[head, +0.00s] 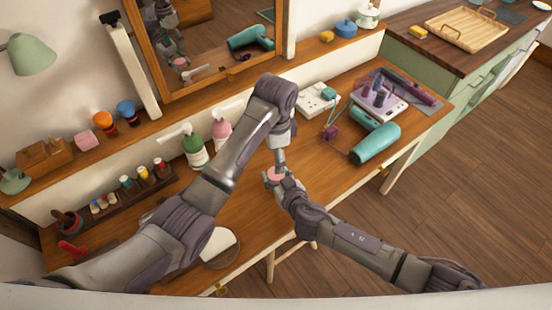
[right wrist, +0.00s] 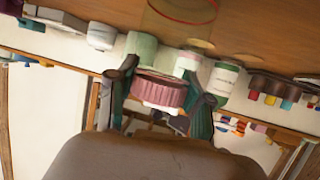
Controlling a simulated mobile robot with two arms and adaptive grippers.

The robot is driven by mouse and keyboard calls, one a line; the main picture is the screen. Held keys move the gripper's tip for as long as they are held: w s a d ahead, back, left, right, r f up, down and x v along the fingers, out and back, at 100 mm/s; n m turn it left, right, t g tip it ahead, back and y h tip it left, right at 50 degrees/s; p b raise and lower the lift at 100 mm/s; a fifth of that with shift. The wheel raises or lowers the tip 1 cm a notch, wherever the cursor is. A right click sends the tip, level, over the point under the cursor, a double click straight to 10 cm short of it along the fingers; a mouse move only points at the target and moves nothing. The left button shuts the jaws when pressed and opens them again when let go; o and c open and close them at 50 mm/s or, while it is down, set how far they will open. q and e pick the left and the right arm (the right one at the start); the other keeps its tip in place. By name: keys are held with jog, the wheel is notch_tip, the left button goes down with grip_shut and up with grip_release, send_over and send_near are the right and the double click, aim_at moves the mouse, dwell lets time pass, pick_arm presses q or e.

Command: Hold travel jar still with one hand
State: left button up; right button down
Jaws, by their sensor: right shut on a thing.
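The travel jar shows as a pink round top (head: 276,174) near the table's front edge in the head view. In the right wrist view a pink ribbed jar part (right wrist: 160,91) with a pale end sits between the fingers. My right gripper (head: 280,181), also in the right wrist view (right wrist: 160,105), is shut on it from the front right. My left gripper (head: 280,158) points down just above the pink top. Its fingers are small and partly hidden, and I cannot tell whether they touch the jar.
The wooden table (head: 262,235) holds a green bottle (head: 195,150) and pink bottle (head: 221,130) behind my left arm. A teal hair dryer (head: 376,143) and white tray (head: 378,97) stand right. A rack of small bottles (head: 110,207) is left. A clear cylinder (right wrist: 180,20) shows in the wrist view.

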aim_at(276, 182)
pick_arm(q)
notch_tip(276, 182, down, 8)
jog(key=shift+r, duration=0.15)
dwell(0.3)
jog(key=c, duration=1.2)
jog(key=n, duration=0.3)
jog(key=shift+n, duration=0.3)
jog(key=o, duration=1.3)
